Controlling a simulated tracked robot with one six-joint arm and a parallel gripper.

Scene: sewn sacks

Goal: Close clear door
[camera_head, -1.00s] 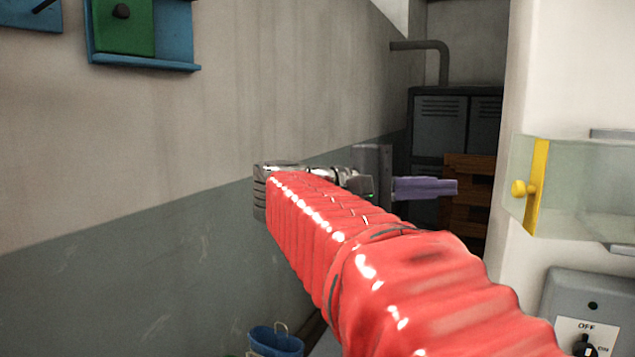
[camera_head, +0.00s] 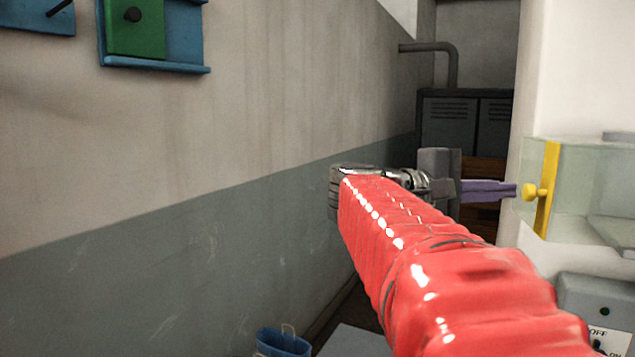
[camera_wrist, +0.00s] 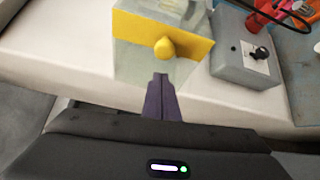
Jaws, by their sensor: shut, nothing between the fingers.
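The clear door (camera_head: 541,150) is a see-through panel with a yellow edge strip and a round yellow knob (camera_head: 530,191), on a clear box at the right of the head view. In the wrist view the yellow strip (camera_wrist: 190,50) and the knob (camera_wrist: 165,47) lie just beyond the fingertips. My gripper (camera_head: 514,190) has purple fingers, shut and empty, pointing right at the knob. It also shows in the wrist view (camera_wrist: 161,78), just below the knob. Whether the tips touch the knob I cannot tell.
A grey switch box (camera_head: 590,300) sits below the clear box; it also shows at the right of the wrist view (camera_wrist: 245,55). Dark lockers (camera_head: 465,120) stand at the back. A blue container (camera_head: 283,342) is low at the front. A long wall lies to the left.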

